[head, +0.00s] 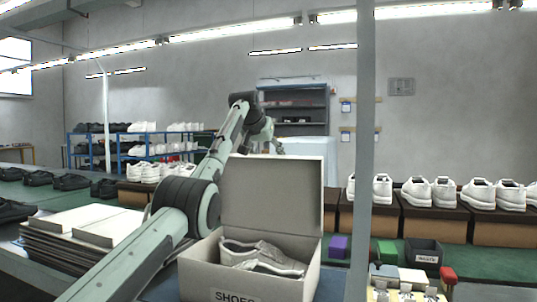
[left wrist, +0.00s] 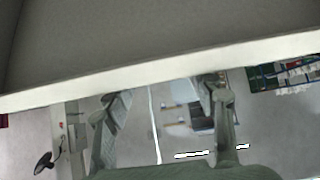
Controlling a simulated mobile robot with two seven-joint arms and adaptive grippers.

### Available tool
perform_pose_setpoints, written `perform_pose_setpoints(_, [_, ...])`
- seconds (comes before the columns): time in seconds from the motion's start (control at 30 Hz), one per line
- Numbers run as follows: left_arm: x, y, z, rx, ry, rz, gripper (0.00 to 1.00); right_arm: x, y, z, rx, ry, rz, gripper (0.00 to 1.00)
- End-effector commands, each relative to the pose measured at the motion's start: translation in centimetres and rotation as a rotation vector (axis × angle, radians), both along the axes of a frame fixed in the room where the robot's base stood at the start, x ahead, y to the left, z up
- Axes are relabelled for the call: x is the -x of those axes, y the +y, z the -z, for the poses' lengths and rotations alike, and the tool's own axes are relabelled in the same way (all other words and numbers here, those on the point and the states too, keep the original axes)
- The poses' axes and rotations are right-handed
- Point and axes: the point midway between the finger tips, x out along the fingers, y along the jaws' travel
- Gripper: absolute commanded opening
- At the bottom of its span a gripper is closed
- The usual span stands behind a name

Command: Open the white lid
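The white lid (head: 272,190) stands upright, open, at the back of a white shoebox (head: 262,285) marked "SHOES". A pair of light grey shoes (head: 262,258) lies in the box. My left arm reaches up beside the box, and its gripper (head: 276,147) is just above and behind the lid's top edge, partly hidden by it. In the left wrist view, the gripper (left wrist: 163,92) has its fingers spread wide with nothing between them. A large grey panel with a pale edge, apparently the lid (left wrist: 170,35), fills the top of that view; contact cannot be told. My right gripper is not in view.
A stack of flat cardboard (head: 85,235) lies left of the box. A grey post (head: 362,130) stands right of it. Purple (head: 338,247) and green (head: 387,252) blocks and a dark waste bin (head: 424,257) are further right. White shoes on brown boxes (head: 490,232) line the back.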

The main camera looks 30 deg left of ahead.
Motion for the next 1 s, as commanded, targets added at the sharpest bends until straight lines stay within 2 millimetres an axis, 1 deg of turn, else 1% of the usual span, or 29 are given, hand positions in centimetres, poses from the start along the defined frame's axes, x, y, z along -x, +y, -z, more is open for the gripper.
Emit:
perform_pose_setpoints(0.3, [0.1, 0.0, -0.5, -0.001, -0.008, 0.001, 0.59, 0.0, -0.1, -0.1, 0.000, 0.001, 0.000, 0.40])
perform_pose_setpoints(0.47, [1.1, -0.2, -1.5, -0.002, -0.012, 0.001, 0.59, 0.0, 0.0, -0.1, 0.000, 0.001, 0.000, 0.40])
perform_pose_setpoints(0.57, [2.4, -0.6, -2.5, -0.003, -0.013, 0.000, 0.59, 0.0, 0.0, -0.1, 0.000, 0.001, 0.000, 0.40])
perform_pose_setpoints(0.7, [4.9, -1.1, -4.5, -0.004, -0.012, 0.000, 0.59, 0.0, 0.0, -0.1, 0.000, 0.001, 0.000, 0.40])
perform_pose_setpoints(0.8, [6.4, -1.5, -5.8, -0.003, -0.011, 0.000, 0.59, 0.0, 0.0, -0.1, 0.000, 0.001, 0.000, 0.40])
perform_pose_setpoints(1.0, [8.5, -2.0, -7.5, -0.001, -0.009, 0.000, 0.59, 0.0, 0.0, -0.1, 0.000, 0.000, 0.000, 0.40])
